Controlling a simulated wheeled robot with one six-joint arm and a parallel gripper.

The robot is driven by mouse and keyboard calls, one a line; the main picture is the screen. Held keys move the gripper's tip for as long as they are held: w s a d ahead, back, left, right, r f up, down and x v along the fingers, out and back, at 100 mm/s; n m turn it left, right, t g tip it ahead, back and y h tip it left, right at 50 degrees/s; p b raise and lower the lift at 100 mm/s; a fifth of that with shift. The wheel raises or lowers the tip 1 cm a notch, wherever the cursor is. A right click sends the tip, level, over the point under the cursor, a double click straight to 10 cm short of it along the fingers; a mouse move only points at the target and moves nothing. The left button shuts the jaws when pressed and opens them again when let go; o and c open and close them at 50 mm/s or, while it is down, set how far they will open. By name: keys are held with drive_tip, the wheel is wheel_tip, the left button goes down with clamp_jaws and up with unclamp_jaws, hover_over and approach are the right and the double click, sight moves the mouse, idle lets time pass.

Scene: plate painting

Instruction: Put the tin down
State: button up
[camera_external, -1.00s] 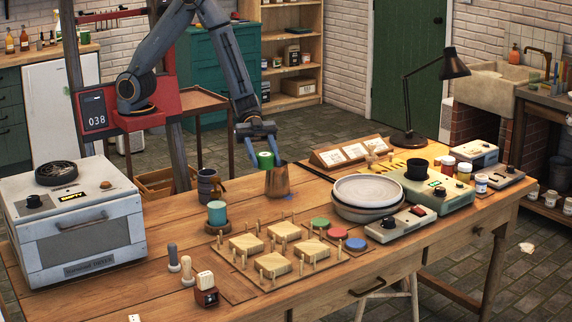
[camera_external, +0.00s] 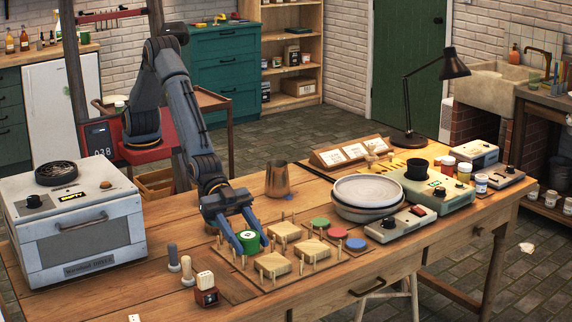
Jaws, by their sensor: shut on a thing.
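A green tin (camera_external: 249,237) with a pale mark on its top is between the two blue fingers of my gripper (camera_external: 250,245). My gripper is shut on it and points down over the left back part of a wooden peg board (camera_external: 231,262). The tin is upright, at the spot of the board's back left pad, which it and the fingers hide. I cannot tell whether the tin rests on the pad or hangs just above it. Three pale wooden pads show uncovered: back right (camera_external: 284,231), front left (camera_external: 271,265) and front right (camera_external: 313,249).
Short pegs stand around the pads. Stamps (camera_external: 187,270) stand at front left.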

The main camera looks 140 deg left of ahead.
hover_over(236, 292)
wheel_tip(236, 292, down, 10)
drive_tip(key=shift+w+f, duration=0.1)
drive_tip(key=shift+f, duration=0.05)
idle(0.4)
drive_tip(key=shift+f, duration=0.1)
drive_tip(key=shift+f, duration=0.1)
drive_tip(key=o, duration=1)
drive_tip(key=shift+c, duration=0.2)
